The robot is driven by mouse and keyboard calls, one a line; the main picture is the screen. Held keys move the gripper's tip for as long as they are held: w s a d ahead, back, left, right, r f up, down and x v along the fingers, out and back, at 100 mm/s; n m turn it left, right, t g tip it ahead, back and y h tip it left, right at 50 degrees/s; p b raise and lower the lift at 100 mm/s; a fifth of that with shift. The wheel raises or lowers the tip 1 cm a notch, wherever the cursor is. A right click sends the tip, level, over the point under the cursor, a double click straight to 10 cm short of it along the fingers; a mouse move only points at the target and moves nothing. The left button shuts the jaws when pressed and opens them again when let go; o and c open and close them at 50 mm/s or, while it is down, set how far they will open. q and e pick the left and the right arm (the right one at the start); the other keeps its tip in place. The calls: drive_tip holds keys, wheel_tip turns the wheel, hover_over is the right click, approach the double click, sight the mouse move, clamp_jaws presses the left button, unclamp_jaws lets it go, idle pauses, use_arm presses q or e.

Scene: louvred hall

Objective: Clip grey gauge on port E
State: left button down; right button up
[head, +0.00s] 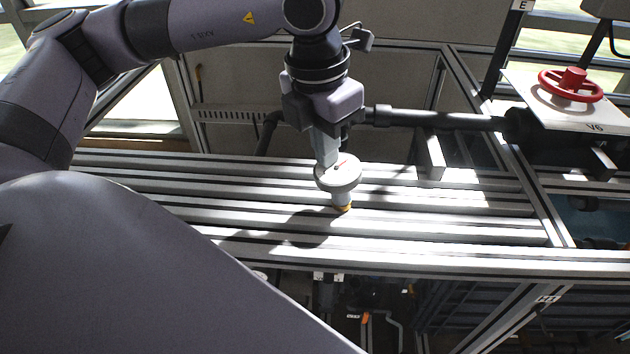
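The grey gauge (342,177) has a pale round dial facing up towards me and a short stem pointing down with an orange-yellow ring at its lower end. My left gripper (328,158) points down from above, its fingers shut on the gauge at the upper left edge of the dial and hiding part of it. The stem's end shows against the metal rails; I cannot tell whether it touches them. A label E (522,5) is on a dark post at the top right; no port opening shows clearly there. My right gripper is not in view.
Aluminium rails (450,228) form a slatted bench below the gauge. A dark pipe (450,121) runs behind it to the right. A red handwheel (571,84) sits on a white plate marked V6 at the right. Frame posts stand between the gauge and the handwheel.

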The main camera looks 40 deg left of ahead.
use_arm(q)
drive_tip(key=shift+g+y, duration=0.3)
drive_tip(key=shift+g, duration=0.5)
drive_tip(key=f, duration=0.1)
drive_tip(key=s+f, duration=0.2)
drive_tip(key=f, duration=0.1)
drive_tip(key=shift+s+a, duration=0.1)
drive_tip(key=shift+a, duration=0.15)
drive_tip(key=c, duration=1.4)
unclamp_jaws()
drive_tip(key=shift+c, duration=0.2)
drive_tip(key=shift+o, duration=0.3)
wheel_tip(320, 180, up, 11)
drive_tip(key=w+t, duration=0.1)
drive_tip(key=shift+w+t, duration=0.15)
drive_tip(key=shift+t, duration=0.15)
